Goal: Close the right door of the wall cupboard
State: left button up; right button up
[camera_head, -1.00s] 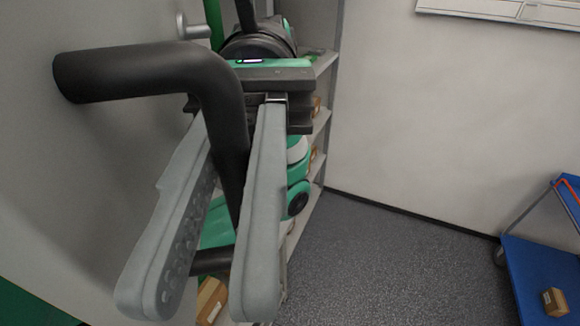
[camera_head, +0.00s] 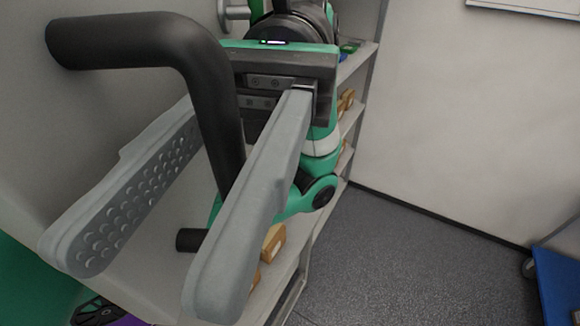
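A light grey door panel (camera_head: 30,130) fills the left of the head view. A thick black bar handle (camera_head: 130,45) stands out from it and bends downward; its lower arm shows as a short black stub (camera_head: 190,240). My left gripper (camera_head: 140,275) has two grey fingers spread apart. The handle's upright bar runs between the fingers, and a gap shows on the left finger's side. The right finger hides part of the bar, so contact there cannot be told. My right gripper is out of view.
Behind my gripper, grey open shelves (camera_head: 362,62) hold small cardboard boxes (camera_head: 273,243). A metal knob (camera_head: 233,10) shows at the top. A blue cart (camera_head: 560,275) stands at the right edge. The grey floor (camera_head: 410,265) between is clear.

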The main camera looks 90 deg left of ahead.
pick_arm(q)
jog(key=shift+o, duration=0.4)
jog(key=v, duration=1.1)
jog(key=shift+a, duration=0.25)
jog(key=shift+w, duration=0.1)
